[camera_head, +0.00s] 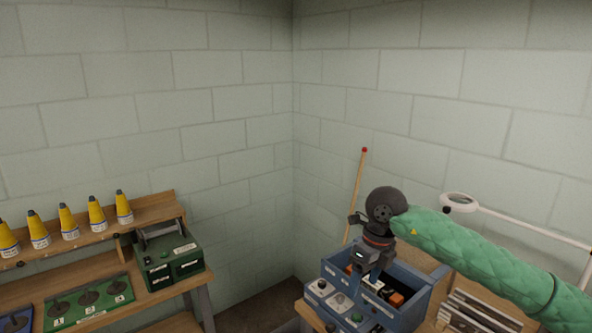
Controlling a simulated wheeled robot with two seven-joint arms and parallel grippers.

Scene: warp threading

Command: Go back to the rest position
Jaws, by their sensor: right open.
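My right arm, in a green quilted sleeve, comes in from the right edge. My right gripper (371,281) points down over a blue bin (414,302) on the bench at the lower right. Its jaws are open, with nothing seen held between them. An orange and black item (396,299) lies inside the bin, close to the gripper on its right. Whether the fingertips touch anything in the bin cannot be told. My left gripper is not in view.
A control panel (336,300) with buttons fronts the bin. A wooden stick (356,190) with a red tip leans behind. A white-framed magnifier lamp (459,202) stands right. A left bench holds yellow cones (67,222), a green box (168,257) and a green tray (90,301).

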